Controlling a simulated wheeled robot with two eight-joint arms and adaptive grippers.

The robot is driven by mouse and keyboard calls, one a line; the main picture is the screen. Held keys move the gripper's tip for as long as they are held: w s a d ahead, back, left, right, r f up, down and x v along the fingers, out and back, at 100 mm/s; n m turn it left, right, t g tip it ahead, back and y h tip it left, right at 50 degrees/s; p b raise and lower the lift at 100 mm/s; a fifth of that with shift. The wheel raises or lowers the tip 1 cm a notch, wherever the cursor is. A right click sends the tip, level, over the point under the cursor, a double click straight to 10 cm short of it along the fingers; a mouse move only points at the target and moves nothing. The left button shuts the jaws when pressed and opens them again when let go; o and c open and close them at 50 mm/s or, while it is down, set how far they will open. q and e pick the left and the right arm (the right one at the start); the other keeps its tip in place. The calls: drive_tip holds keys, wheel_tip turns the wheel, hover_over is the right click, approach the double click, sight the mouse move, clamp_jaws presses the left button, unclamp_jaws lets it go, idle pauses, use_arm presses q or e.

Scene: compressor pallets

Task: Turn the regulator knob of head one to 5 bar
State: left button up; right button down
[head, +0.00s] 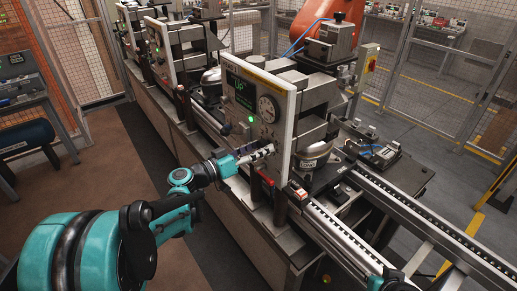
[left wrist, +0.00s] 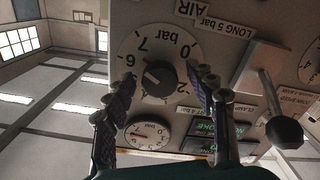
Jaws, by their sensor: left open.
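The regulator knob (left wrist: 158,78) is dark and round, set in a pale dial plate (left wrist: 141,50) marked "bar" with numbers up to 7. It appears upside down in the left wrist view. A light mark shows on the knob, but I cannot read its setting surely. My left gripper (left wrist: 166,77) is open, its fingers on either side of the knob with gaps showing. In the head view my left gripper (head: 266,152) is at the lower front of the nearest head's panel (head: 240,122). The knob is too small to make out there. My right gripper is not in view.
A small pressure gauge (left wrist: 148,133) and a lever with a black ball (left wrist: 284,131) are close by the knob. A "LONG 5 bar" label (left wrist: 215,17) is on the panel. A rail conveyor (head: 400,210) runs right of the head. Open floor (head: 130,150) lies left.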

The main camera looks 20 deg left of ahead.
use_arm(q)
drive_tip(key=c, duration=1.2)
drive_tip(key=shift+o, duration=0.2)
drive_tip(key=shift+n, duration=0.3)
drive_tip(key=n, duration=0.5)
drive_tip(key=shift+n, duration=0.4)
drive_tip(key=n, duration=0.5)
drive_tip(key=shift+s+r, duration=0.1)
drive_tip(key=shift+n, duration=0.3)
drive_tip(key=o, duration=1.2)
drive_tip(key=shift+c, duration=0.2)
